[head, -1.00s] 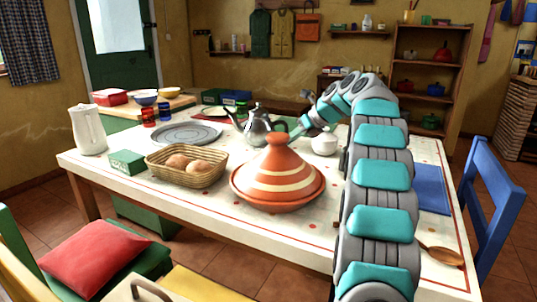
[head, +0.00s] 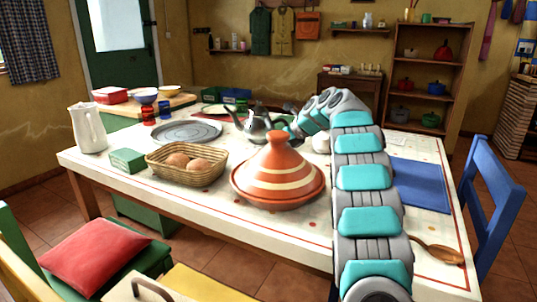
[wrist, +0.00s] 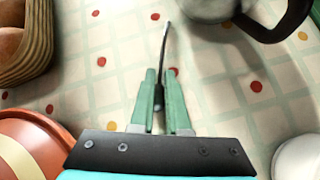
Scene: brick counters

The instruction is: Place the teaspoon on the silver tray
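The teaspoon (wrist: 166,47) is a thin dark metal piece in the wrist view, sticking out ahead from between my fingertips. My gripper (wrist: 160,98) has its green fingers closed in on it, above the checked tablecloth. In the head view my gripper (head: 285,120) is beside the metal teapot, behind the tagine, and the teaspoon cannot be made out there. The silver tray (head: 187,132) is a round grey dish lying flat on the table, left of the teapot. It is outside the wrist view.
The teapot (head: 257,124) stands between my gripper and the tray. The striped tagine (head: 277,180) and a bread basket (head: 207,171) are in front. A white pot (wrist: 298,158) is close at lower right in the wrist view. Jars (head: 148,114) stand behind the tray.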

